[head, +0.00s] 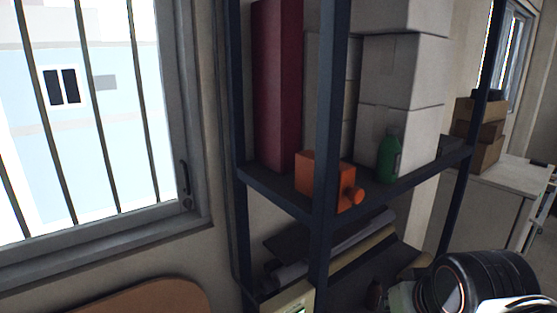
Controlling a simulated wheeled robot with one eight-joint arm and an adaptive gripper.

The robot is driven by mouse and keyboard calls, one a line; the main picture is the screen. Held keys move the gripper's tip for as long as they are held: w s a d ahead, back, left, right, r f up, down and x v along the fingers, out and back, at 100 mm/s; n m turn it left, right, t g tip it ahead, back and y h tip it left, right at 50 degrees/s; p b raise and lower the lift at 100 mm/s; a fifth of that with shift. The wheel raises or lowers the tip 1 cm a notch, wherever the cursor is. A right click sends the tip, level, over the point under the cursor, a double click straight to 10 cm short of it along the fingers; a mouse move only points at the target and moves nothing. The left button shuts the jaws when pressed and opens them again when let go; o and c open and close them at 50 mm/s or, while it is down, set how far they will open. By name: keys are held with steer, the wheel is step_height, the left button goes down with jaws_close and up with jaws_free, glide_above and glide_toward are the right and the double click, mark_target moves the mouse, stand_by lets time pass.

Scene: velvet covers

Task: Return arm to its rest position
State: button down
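Part of my arm (478,284) shows at the lower right corner as a dark, rounded joint with pale parts beside it. It is in front of the lower right of the shelf unit. The rest of my arm is cut off by the frame edge. My gripper is not in view, so I cannot see its fingers or whether it holds anything.
A dark metal shelf unit (326,130) stands ahead. Its shelf holds a tall dark red box (277,85), white boxes (401,70), an orange object (325,180) and a green bottle (389,158). A barred window (100,120) is left; cardboard boxes (480,131) sit right.

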step_height(320, 180, down, 45)
steer(key=s+b, duration=0.2)
steer(key=b, duration=4)
steer(key=shift+a+f+b, duration=0.15)
steer(key=shift+f+b, duration=0.05)
steer(key=shift+b, duration=0.1)
